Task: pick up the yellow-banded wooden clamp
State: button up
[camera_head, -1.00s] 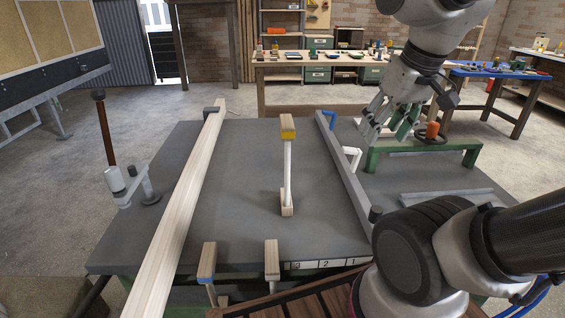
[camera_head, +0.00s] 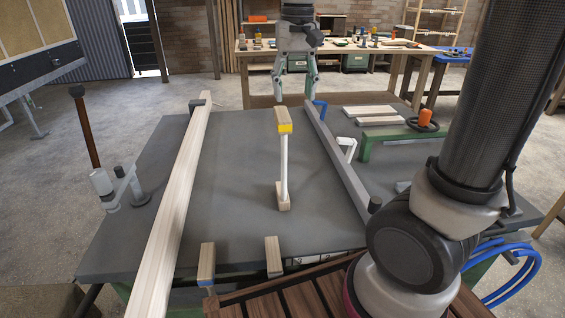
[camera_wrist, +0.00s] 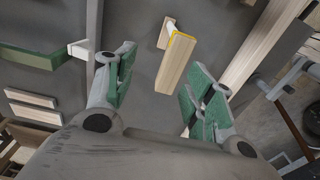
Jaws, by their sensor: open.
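The yellow-banded wooden clamp (camera_head: 284,128) lies on the grey workbench, between a long pale beam and a grey rail. It has a wooden block with a yellow band at its far end, a pale bar, and a smaller wooden block (camera_head: 283,196) at its near end. In the wrist view its wooden block (camera_wrist: 178,70) with a yellow edge shows between and beyond my fingers. My gripper (camera_head: 296,84) is open and empty, beyond the far end of the clamp and apart from it. Its green-padded fingers also show in the wrist view (camera_wrist: 160,95).
The long pale beam (camera_head: 182,190) runs along the left of the workbench (camera_head: 235,170). The grey rail (camera_head: 335,155) runs on the right. Two more wooden clamp ends (camera_head: 207,262) (camera_head: 273,256) stand at the near edge. A green bracket and pale strips (camera_head: 370,111) lie at right.

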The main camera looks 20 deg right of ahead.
aim_at(283, 114)
jog(key=shift+w+a+f, duration=0.2)
jog(key=shift+w+a, duration=0.2)
jog(key=shift+a, duration=0.1)
jog(key=shift+w+a+f, duration=0.2)
jog(key=shift+w+a, duration=0.2)
jog(key=shift+a, duration=0.1)
jog(key=f, duration=0.7)
jog(key=shift+s+a+f, duration=0.2)
jog(key=shift+s+f, duration=0.1)
grip_shut()
